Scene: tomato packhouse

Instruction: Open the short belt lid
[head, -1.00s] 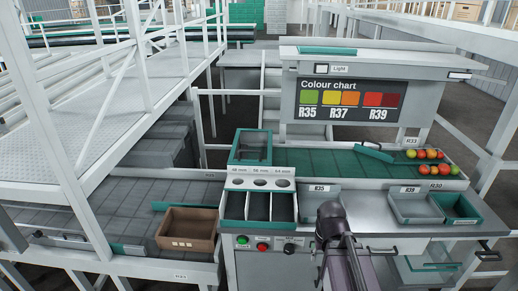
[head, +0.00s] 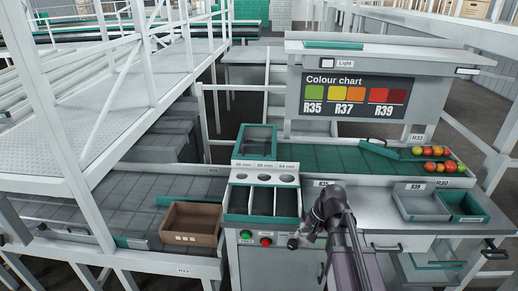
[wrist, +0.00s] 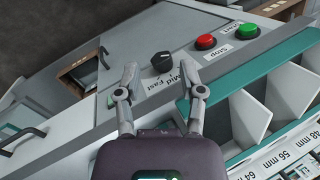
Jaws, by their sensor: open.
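The short belt lid is not clearly identifiable. A teal-framed box with a clear, dark-looking top (head: 258,140) stands at the left end of the green belt (head: 325,158) in the head view and may be it. I cannot tell whether it has a handle. My gripper (wrist: 159,75) is open and empty in the wrist view, its two fingers spread. A black speed knob (wrist: 163,62) shows beyond and between the fingertips; touching cannot be told. In the head view my gripper (head: 300,236) is small, at the front of the cabinet, below and right of the box.
Green (wrist: 205,42) and red (wrist: 247,31) buttons sit beside the knob. Teal-rimmed sizing bins (head: 262,217) are at the gripper's left. A brown crate (head: 190,240) rests on the left conveyor. Grey trays (head: 420,219) and tomatoes are on the right. A colour chart (head: 355,95) stands behind.

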